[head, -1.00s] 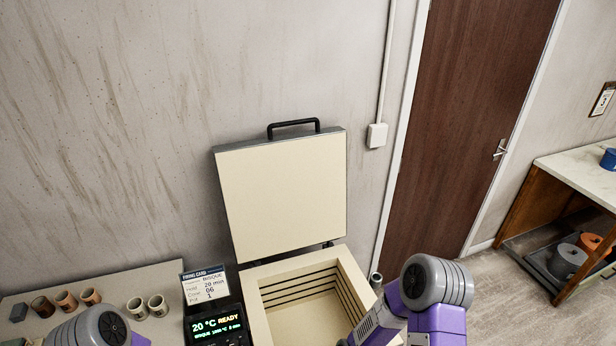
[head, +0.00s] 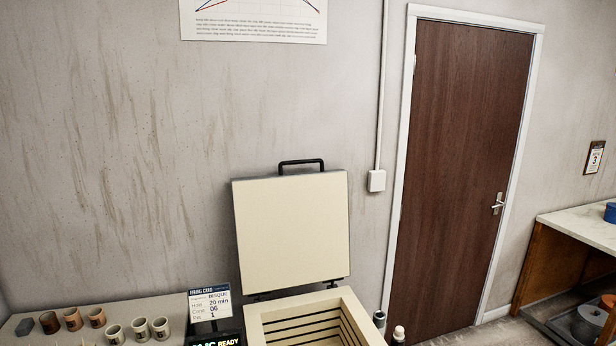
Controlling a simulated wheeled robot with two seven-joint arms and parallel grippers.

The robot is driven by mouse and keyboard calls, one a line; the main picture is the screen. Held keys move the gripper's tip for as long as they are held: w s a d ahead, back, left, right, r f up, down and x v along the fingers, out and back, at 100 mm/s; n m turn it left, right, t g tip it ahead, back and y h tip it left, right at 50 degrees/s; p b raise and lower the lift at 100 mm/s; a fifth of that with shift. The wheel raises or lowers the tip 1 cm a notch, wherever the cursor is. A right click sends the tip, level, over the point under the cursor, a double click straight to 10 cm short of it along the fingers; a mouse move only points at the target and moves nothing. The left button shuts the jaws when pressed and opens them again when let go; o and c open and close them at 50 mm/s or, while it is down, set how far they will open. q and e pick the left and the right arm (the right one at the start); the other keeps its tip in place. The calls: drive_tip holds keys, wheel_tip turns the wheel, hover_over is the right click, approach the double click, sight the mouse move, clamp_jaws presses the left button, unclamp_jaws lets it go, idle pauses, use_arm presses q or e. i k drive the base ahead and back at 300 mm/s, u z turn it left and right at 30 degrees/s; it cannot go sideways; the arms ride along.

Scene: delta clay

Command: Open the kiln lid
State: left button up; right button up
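The kiln lid (head: 292,232) stands raised, nearly upright, behind the kiln. Its cream inner face is toward me and its black handle (head: 301,164) is at the top edge. The kiln body (head: 357,302) is open below it, with grooved inner walls showing; its lower part is cut off by the bottom of the view. Neither of my grippers shows in the head view.
A display reading READY (head: 229,341) is partly cut off. A closed brown door (head: 459,170) and a workbench (head: 575,237) are on the right.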

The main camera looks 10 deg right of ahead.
sight(291, 230)
drive_tip(key=k, duration=0.3)
drive_tip(key=z, duration=1.65)
drive_tip(key=i, duration=1.05)
drive_tip(key=u, duration=2.6)
drive_tip(key=i, duration=0.15)
drive_tip(key=z, duration=0.2)
